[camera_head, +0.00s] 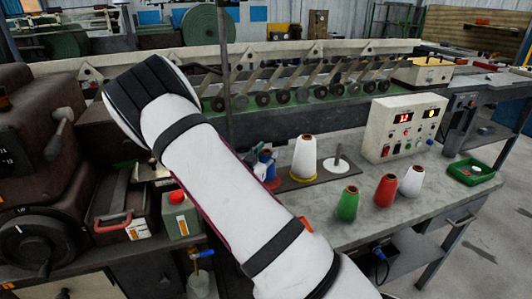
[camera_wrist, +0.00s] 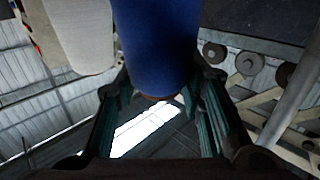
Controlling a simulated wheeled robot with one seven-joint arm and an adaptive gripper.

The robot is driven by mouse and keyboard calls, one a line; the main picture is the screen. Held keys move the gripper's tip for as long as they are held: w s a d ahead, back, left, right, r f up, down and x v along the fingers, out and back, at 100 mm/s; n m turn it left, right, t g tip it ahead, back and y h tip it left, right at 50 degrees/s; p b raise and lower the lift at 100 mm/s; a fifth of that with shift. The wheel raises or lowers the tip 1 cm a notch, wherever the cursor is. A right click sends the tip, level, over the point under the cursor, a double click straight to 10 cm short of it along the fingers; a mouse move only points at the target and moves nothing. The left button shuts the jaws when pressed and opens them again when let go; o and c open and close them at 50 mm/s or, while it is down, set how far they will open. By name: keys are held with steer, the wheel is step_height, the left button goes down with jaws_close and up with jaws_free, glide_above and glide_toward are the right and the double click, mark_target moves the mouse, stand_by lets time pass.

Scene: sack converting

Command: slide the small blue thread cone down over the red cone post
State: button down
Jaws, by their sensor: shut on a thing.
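The small blue thread cone (camera_head: 264,168) shows just right of my arm in the head view, partly hidden by it. In the wrist view the blue cone (camera_wrist: 158,42) stands between the two fingers of my gripper (camera_wrist: 160,88), which is shut on it. The red base (camera_head: 273,184) of the red cone post shows low beside the blue cone in the head view. The post itself is hidden, and I cannot tell whether the cone is around it or above it.
A white cone (camera_head: 304,158) stands on a yellow base to the right. A bare post (camera_head: 338,161) on a white base is beyond it. Green (camera_head: 348,204), red (camera_head: 385,190) and white (camera_head: 411,181) cones stand nearer the front. A control box (camera_head: 402,128) and green tray (camera_head: 470,173) are at right.

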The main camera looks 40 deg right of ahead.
steer(key=shift+f, duration=0.45)
steer(key=c, duration=1)
jaws_free()
step_height(320, 180, up, 10)
